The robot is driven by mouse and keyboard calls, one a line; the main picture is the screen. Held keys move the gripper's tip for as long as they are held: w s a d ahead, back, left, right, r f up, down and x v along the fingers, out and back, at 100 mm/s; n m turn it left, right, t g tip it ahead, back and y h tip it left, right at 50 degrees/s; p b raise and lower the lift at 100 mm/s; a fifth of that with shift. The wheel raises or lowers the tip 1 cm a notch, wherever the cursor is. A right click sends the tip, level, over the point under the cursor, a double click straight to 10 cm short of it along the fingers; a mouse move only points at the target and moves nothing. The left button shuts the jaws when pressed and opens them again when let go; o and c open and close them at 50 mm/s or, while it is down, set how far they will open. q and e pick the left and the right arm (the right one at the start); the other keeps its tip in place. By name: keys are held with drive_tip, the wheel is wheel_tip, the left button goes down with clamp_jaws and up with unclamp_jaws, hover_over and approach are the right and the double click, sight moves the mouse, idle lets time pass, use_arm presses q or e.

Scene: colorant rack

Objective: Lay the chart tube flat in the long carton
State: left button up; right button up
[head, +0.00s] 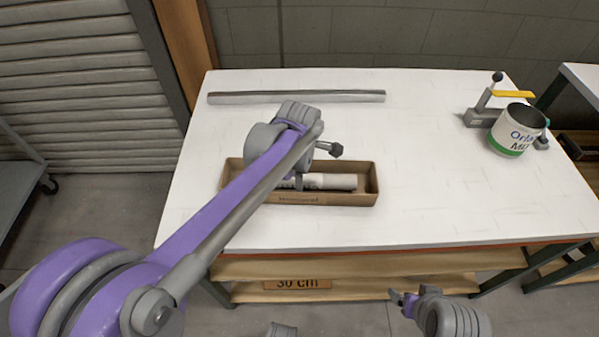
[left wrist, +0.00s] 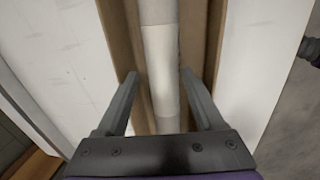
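The long carton (head: 370,186) is a shallow brown box near the front of the white table; its side wall also shows in the left wrist view (left wrist: 212,45). The chart tube (head: 330,181), pale with a white label band, lies lengthwise inside the carton, and it also shows in the left wrist view (left wrist: 161,70). My left arm hides its left part in the head view. My left gripper (left wrist: 156,82) is over the carton with its two fingers apart, one on each side of the tube, not touching it. My right gripper (head: 402,297) is low in front of the table, away from the carton.
A grey metal bar (head: 296,97) lies along the table's back. A labelled can (head: 517,130) and a clamp-like tool with a yellow handle (head: 487,107) stand at the right. The table (head: 430,180) between carton and can is clear. A shelf (head: 360,268) is below.

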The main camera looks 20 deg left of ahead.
use_arm(q)
drive_tip(key=shift+o, duration=1)
wheel_tip(320, 180, up, 11)
drive_tip(key=s+p, duration=0.1)
drive_tip(key=shift+s+d+f+p, duration=0.2)
drive_tip(key=shift+s+p, duration=0.1)
drive_tip(key=shift+s, duration=0.1)
drive_tip(key=s+a+f+m+t+p, duration=0.1)
drive_tip(key=s+a+f+m+p, duration=0.1)
drive_tip(key=s+m, duration=0.7)
drive_tip(key=s+a+f+m+t+p, duration=0.2)
drive_tip(key=s+m+p, duration=0.3)
drive_tip(key=s+m, duration=0.5)
drive_tip(key=shift+s+a+m+p, duration=0.15)
drive_tip(key=shift+a+m+p, duration=0.15)
drive_tip(key=shift+a+m, duration=0.4)
